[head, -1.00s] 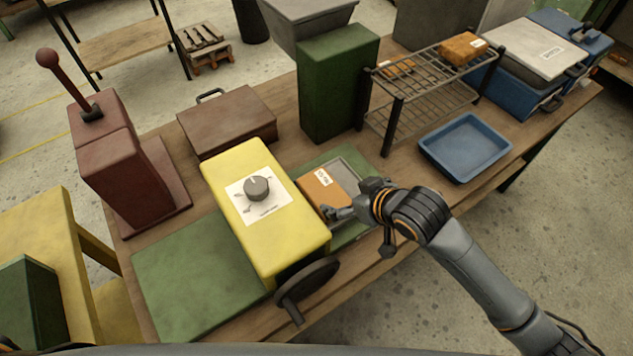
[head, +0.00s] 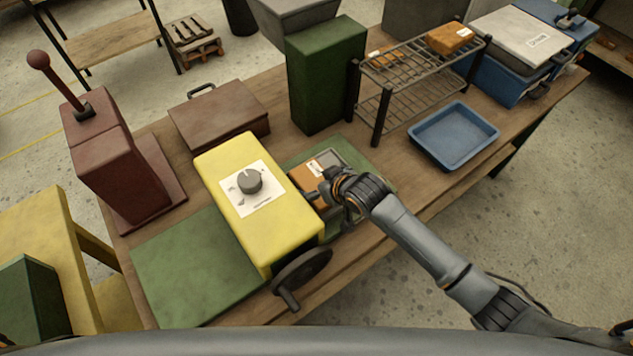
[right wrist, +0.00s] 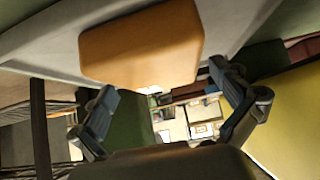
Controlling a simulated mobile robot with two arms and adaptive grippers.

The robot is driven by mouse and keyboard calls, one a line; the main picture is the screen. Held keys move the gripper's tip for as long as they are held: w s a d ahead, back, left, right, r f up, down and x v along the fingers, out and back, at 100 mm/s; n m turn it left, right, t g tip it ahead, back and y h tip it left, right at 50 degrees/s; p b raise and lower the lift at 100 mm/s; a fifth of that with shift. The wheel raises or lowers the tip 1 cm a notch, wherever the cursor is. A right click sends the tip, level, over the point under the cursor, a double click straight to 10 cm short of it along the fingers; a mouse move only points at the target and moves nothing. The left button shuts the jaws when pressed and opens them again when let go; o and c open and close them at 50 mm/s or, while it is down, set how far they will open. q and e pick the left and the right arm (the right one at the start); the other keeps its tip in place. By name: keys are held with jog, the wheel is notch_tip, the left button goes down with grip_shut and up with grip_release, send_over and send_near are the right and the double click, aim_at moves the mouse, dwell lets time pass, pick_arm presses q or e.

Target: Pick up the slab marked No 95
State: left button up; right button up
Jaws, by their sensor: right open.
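An orange-brown slab (head: 304,180) with a white label lies on a grey surface just right of the yellow machine (head: 262,215). The label is too small to read. My right gripper (head: 322,192) is at the slab's near right side in the head view and covers part of it. In the right wrist view the slab (right wrist: 140,45) shows ahead of the open, empty fingers of my right gripper (right wrist: 168,114). Two more orange slabs are on the wire rack: one on top (head: 450,38), one farther left (head: 382,58). My left gripper is not in view.
The yellow machine with its dial and dark crank wheel (head: 302,270) stands close left of my right gripper. A tall green block (head: 325,75), the wire rack (head: 420,75) and a blue tray (head: 453,135) stand behind. A green mat (head: 195,265) lies bare at left.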

jog(key=shift+w+a+f, duration=0.2)
jog(key=shift+w+f, duration=0.1)
jog(key=shift+f, duration=0.05)
jog(key=shift+r, duration=0.1)
jog(key=c, duration=1.5)
